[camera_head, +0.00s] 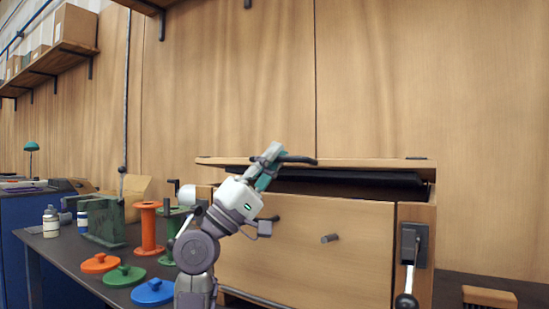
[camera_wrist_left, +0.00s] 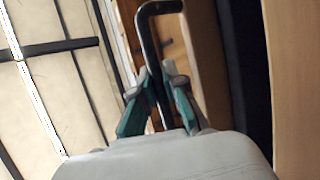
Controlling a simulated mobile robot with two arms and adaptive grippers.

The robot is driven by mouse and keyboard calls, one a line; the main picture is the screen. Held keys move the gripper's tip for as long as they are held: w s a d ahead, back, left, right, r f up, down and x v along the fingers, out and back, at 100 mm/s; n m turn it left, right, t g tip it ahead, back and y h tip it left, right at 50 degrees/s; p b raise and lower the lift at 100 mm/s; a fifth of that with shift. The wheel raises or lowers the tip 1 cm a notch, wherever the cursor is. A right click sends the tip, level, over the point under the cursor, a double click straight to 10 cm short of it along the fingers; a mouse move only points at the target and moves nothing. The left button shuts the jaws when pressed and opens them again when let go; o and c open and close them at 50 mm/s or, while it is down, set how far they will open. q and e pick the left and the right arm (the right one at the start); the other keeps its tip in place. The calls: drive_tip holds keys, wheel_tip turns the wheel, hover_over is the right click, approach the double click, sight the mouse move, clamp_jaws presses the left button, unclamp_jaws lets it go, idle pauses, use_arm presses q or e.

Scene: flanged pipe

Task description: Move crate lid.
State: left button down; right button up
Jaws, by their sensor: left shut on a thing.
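The wooden crate (camera_head: 305,262) stands at the centre right of the head view. Its wooden lid (camera_head: 365,163) lies across the top, with a dark gap (camera_head: 350,187) showing below its front edge. My left gripper (camera_head: 268,164) is at the lid's front edge, left of the middle. It is shut on the black lid handle (camera_head: 298,159). In the left wrist view the teal-padded fingers of the left gripper (camera_wrist_left: 160,88) close around one leg of the handle (camera_wrist_left: 160,8). My right gripper is not in view.
A lever (camera_head: 407,270) is on the crate's right front. On the dark bench to the left are orange, green and blue discs (camera_head: 153,291), an orange spool (camera_head: 149,228), a green box-like fixture (camera_head: 105,221) and bottles (camera_head: 51,222). A wooden block (camera_head: 489,297) lies at the right.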

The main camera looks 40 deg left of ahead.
use_arm(q)
drive_tip(key=shift+f, duration=0.15)
idle(0.4)
drive_tip(key=c, duration=1.2)
unclamp_jaws()
drive_tip(key=shift+s, duration=0.1)
drive_tip(key=v, duration=1.2)
drive_tip(key=shift+f, duration=0.1)
